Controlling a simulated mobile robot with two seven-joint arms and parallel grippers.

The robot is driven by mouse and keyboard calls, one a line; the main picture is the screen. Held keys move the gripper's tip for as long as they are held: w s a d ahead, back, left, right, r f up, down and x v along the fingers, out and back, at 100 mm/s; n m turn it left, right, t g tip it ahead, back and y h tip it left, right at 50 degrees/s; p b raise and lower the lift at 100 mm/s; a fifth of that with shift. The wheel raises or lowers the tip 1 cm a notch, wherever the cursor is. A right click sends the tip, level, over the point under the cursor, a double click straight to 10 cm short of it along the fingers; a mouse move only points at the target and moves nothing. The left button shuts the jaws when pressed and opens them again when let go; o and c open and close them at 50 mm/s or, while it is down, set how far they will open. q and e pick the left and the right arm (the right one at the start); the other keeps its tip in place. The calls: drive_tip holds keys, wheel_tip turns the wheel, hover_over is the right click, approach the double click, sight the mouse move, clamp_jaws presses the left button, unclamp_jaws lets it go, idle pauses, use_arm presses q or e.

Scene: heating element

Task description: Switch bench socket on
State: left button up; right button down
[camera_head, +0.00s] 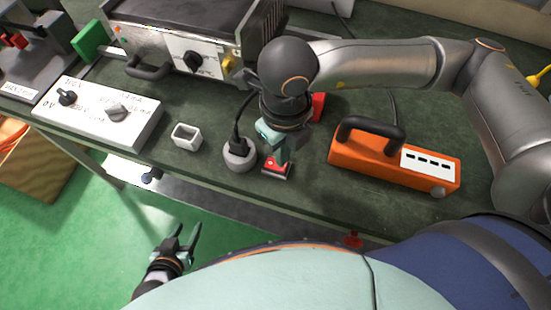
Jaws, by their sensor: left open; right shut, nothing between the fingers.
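A round grey bench socket (239,160) with a black plug and cable in it stands near the front edge of the green bench (300,192). Just right of it is a small red switch (276,170) in a pale housing. My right gripper (274,155) is shut and empty, pointing down right over the switch. It partly covers the switch, so I cannot tell whether the fingertips touch it or which way it is set. My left gripper (187,238) is open and empty, low in front of the bench and over the green floor.
An orange box with a black handle (393,160) stands to the right of the switch. A small white open box (186,136) and a white control box with knobs (97,115) stand to the left. A larger apparatus (185,45) stands behind. A wooden crate (30,165) is at the left.

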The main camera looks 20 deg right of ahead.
drive_tip(key=shift+f, duration=0.1)
idle(0.3)
drive_tip(key=shift+f+b, duration=0.9)
drive_tip(key=shift+b, duration=0.2)
drive_tip(key=shift+r, duration=0.15)
drive_tip(key=shift+r+p, duration=1.9)
drive_tip(key=shift+r, duration=1.5)
